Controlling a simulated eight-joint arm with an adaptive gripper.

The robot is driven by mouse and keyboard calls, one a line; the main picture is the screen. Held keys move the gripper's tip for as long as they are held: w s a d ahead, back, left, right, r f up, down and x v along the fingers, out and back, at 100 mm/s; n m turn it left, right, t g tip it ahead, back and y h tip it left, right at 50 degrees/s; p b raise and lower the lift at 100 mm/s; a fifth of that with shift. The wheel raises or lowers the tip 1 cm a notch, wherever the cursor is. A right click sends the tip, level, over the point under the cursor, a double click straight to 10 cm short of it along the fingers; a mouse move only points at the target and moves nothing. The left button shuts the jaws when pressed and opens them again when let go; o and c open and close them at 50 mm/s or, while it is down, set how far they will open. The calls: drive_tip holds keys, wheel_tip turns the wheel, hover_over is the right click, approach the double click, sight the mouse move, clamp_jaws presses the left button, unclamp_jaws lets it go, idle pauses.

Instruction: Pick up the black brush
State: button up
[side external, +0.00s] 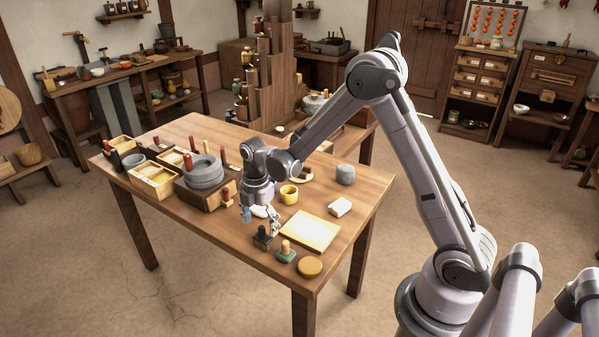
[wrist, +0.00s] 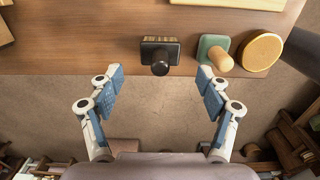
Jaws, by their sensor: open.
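The black brush (side external: 262,242) stands near the front edge of the wooden table. In the wrist view the black brush (wrist: 160,54) shows a dark block with pale bristles on its far side and a round black knob toward me. My gripper (side external: 260,223) is open and empty, with its fingers pointing down close to the brush. In the wrist view my gripper (wrist: 160,84) has its fingers wide apart, one to each side of the brush's line; the brush sits a little beyond the tips. I cannot tell the exact height gap.
A green block with a wooden knob (wrist: 215,52) stands just right of the brush, with a round tan disc (wrist: 262,52) beyond it. A pale board (side external: 308,232), yellow mug (side external: 289,194) and stone quern (side external: 203,172) are also on the table (side external: 160,232).

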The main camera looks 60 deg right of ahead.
sight(262, 237)
drive_tip(key=shift+d+f, duration=0.2)
drive_tip(key=shift+f, duration=2.85)
drive_tip(key=c, duration=1.3)
